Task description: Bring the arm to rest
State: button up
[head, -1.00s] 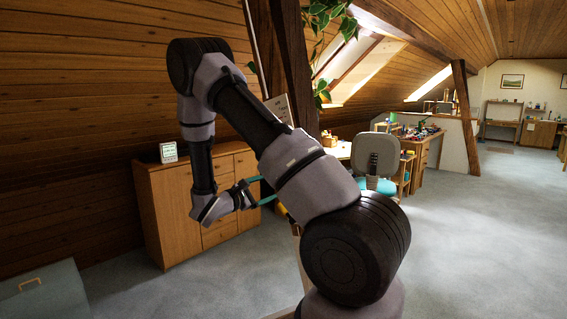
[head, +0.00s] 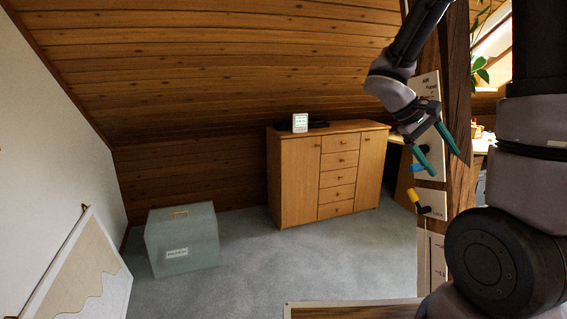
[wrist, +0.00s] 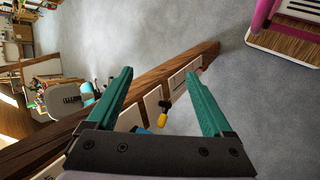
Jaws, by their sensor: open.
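My gripper (head: 446,165) hangs at the upper right of the head view, with two teal fingers spread apart and nothing between them. It points down in front of the timber post (head: 457,60). The wrist view shows the same open gripper (wrist: 160,75) with empty space between the fingertips. The arm is bent, with its forearm coming down from the top edge. A yellow and black item (head: 421,200) and a blue item (head: 415,168) are by the post, below and beside the fingers. The yellow item (wrist: 165,105) also shows beyond the fingers in the wrist view.
A wooden cabinet (head: 300,180) with a small white display (head: 300,122) stands against the sloped wall. A grey-green box (head: 183,240) is on the floor at left, and a framed panel (head: 85,275) leans at the left wall. Carpet (head: 250,255) between them is clear.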

jog(key=s+a+r+m+t+y, duration=0.6)
jog(key=s+a+r+t+y, duration=0.2)
jog(key=a+r, duration=0.5)
jog(key=shift+s+r+t+y, duration=0.15)
jog(key=shift+s+t+y, duration=0.15)
jog(key=shift+s+y, duration=0.55)
